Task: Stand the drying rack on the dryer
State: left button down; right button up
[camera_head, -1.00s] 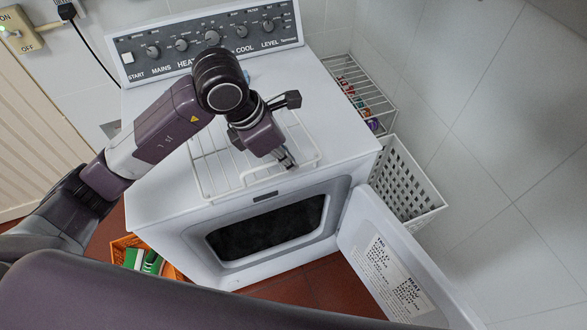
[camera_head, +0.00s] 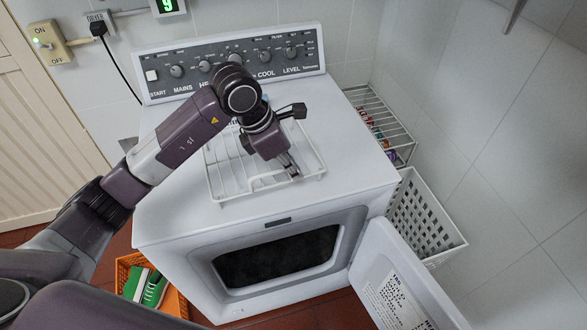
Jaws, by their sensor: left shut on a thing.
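The white wire drying rack (camera_head: 232,178) is on or just above the top of the white dryer (camera_head: 180,212), near the front edge. I cannot tell whether it rests there fully. My left gripper (camera_head: 290,168) points down at the rack's right part and is shut on the rack's wire. The gripper and wrist hide the rack's upper right part. The dryer's control panel (camera_head: 215,62) stands at the back, and its door (camera_head: 400,285) hangs open at the front right. My right gripper is not in view.
A wire shelf (camera_head: 385,115) with small items and a white perforated basket (camera_head: 425,220) stand right of the dryer. The dryer top's right side is clear.

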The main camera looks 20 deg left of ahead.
pick_arm(q)
jog(key=shift+f, duration=0.4)
jog(key=c, duration=2)
grip_release()
jog(key=shift+s+f, duration=0.1)
jog(key=shift+a+r, duration=0.15)
jog(key=shift+r, duration=0.4)
jog(key=v, duration=1.1)
jog(key=shift+s, duration=0.1)
